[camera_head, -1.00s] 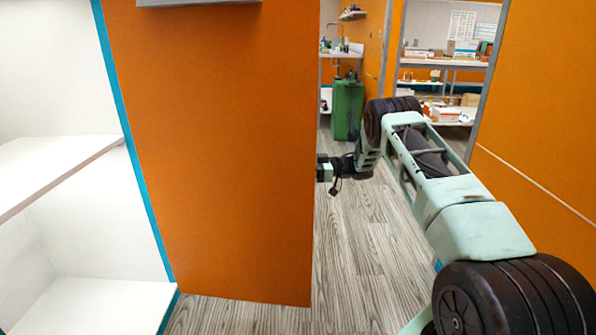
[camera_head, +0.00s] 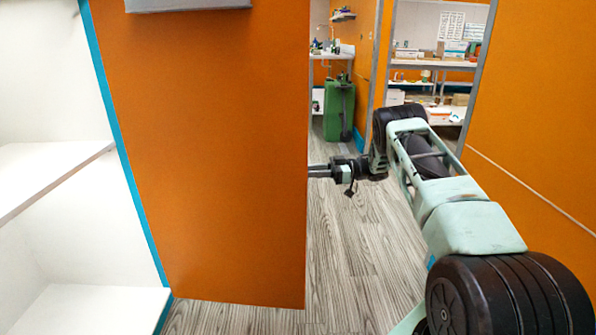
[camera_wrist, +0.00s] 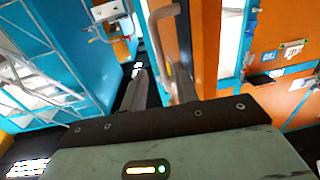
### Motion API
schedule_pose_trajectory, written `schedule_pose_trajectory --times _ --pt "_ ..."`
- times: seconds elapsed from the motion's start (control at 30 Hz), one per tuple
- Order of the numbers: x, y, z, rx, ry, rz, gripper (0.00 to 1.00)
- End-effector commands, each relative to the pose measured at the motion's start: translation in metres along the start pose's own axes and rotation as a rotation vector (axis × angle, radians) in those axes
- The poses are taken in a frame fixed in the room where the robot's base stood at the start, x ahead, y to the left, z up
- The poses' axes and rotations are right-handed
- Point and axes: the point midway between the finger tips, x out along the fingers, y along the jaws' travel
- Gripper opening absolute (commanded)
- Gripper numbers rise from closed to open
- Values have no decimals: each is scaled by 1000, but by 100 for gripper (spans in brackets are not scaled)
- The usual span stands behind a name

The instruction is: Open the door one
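An orange door panel (camera_head: 205,150) fills the centre-left of the head view, beside an open locker with white shelves (camera_head: 55,185). My gripper (camera_head: 318,171) is at the panel's right edge in the head view, with its tips partly hidden behind that edge. In the wrist view, a bent grey bar handle (camera_wrist: 158,42) stands on an orange surface, just ahead of the fingers. My gripper (camera_wrist: 160,88) shows there with a gap between its fingers and nothing clearly held. I cannot tell whether the fingers touch the handle.
A grey ledge-like part (camera_head: 187,4) sits at the panel's top. An orange wall (camera_head: 530,130) stands close on the right, beside my arm. A green bin (camera_head: 339,108) and shelving (camera_head: 436,75) are farther back. The wood-look floor (camera_head: 365,245) between is clear.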

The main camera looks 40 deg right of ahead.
Motion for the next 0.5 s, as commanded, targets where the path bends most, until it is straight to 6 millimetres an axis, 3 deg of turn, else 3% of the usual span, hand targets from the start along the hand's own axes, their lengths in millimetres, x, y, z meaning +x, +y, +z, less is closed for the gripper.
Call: schedule_pose_trajectory --times 0.2,0.5 --pt "-52 0 0 -1 -2 2 30" --pt "-90 0 0 -1 0 1 30"
